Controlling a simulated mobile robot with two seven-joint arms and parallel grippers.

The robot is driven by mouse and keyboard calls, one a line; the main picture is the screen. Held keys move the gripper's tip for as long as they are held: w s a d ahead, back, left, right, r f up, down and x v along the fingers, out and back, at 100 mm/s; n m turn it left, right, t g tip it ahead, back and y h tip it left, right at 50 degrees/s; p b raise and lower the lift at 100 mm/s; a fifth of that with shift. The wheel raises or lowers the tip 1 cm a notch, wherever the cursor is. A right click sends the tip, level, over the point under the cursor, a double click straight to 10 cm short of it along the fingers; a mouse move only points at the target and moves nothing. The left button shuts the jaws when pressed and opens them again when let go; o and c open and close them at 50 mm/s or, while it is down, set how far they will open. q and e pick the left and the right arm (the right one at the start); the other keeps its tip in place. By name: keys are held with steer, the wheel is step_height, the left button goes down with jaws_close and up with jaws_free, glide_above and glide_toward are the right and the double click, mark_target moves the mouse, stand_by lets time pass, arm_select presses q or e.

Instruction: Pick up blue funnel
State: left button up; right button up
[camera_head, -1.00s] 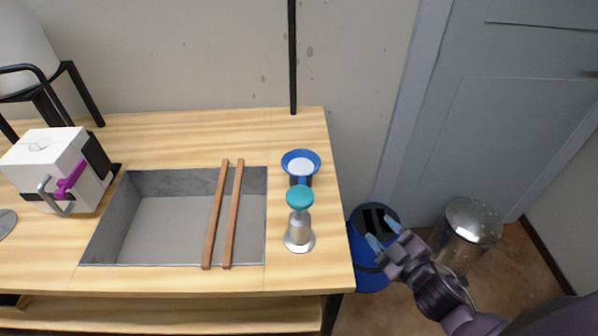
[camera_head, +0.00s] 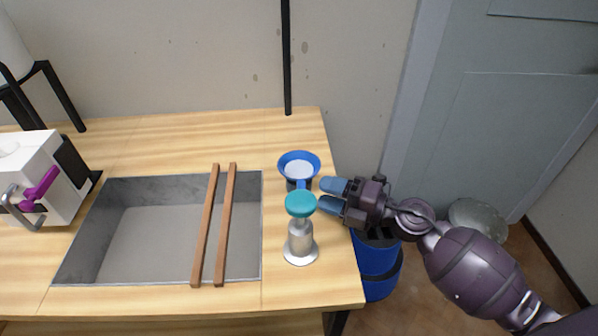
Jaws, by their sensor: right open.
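The blue funnel (camera_head: 299,160) stands upright near the right edge of the wooden table, with a white inside and a blue rim. Its lower part is partly hidden behind the teal-topped metal object (camera_head: 300,204) in front of it. My right gripper (camera_head: 326,194) is open and empty. Its blue fingertips point left, just right of the funnel's lower part and the teal top. I cannot tell whether they touch either one. My left gripper is not in view.
A sink basin (camera_head: 113,275) is set in the table (camera_head: 200,138), with two wooden bars (camera_head: 226,225) across it. A white machine with a purple handle (camera_head: 40,188) stands at left. A blue bin (camera_head: 377,265) and a metal bin (camera_head: 478,217) stand on the floor.

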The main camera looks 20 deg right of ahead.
mark_target(303, 184)
steer(key=shift+x, duration=2.85)
steer(key=shift+s, duration=0.1)
jaws_close()
